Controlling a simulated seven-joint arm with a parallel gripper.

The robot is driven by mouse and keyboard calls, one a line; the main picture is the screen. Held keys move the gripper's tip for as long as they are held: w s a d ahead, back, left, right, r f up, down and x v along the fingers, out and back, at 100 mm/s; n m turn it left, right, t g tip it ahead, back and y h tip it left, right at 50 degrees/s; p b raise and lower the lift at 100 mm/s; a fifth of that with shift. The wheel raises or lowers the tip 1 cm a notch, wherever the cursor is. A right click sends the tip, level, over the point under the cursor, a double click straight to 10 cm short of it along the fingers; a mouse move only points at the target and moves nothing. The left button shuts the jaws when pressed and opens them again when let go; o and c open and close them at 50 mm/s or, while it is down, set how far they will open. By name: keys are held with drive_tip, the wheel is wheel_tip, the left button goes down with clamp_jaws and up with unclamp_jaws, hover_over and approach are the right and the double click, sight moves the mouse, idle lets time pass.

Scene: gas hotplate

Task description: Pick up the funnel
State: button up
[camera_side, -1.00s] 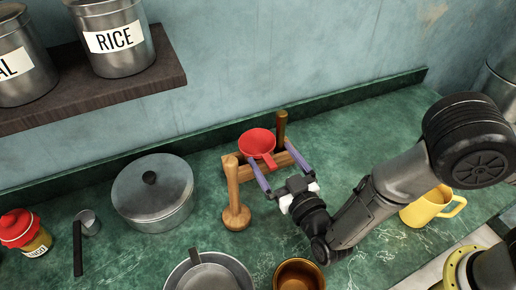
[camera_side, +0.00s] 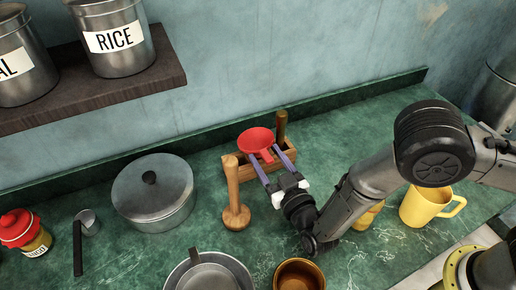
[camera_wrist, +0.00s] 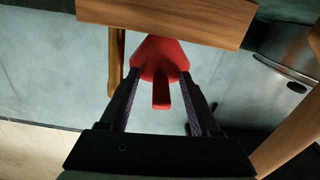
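The red funnel (camera_side: 257,139) sits at the wooden rack (camera_side: 232,184) by the wall, its spout toward my gripper. In the side view, my gripper (camera_side: 265,150) reaches in from the lower right with its two purple fingers on either side of the funnel. In the wrist view, the fingertips meet both sides of the red funnel (camera_wrist: 160,55), and its spout points between the fingers. My gripper looks shut on the funnel. I cannot tell whether the funnel is clear of the rack.
A wooden masher (camera_side: 235,190) stands close left of my gripper. A lidded pot (camera_side: 152,196) is further left; a metal pan (camera_side: 235,268) and copper pot (camera_side: 299,276) are in front. A yellow mug (camera_side: 424,206) stands right. Counter right of the rack is clear.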

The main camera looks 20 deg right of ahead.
drive_tip(key=shift+f, duration=0.1)
clamp_jaws()
idle(0.8)
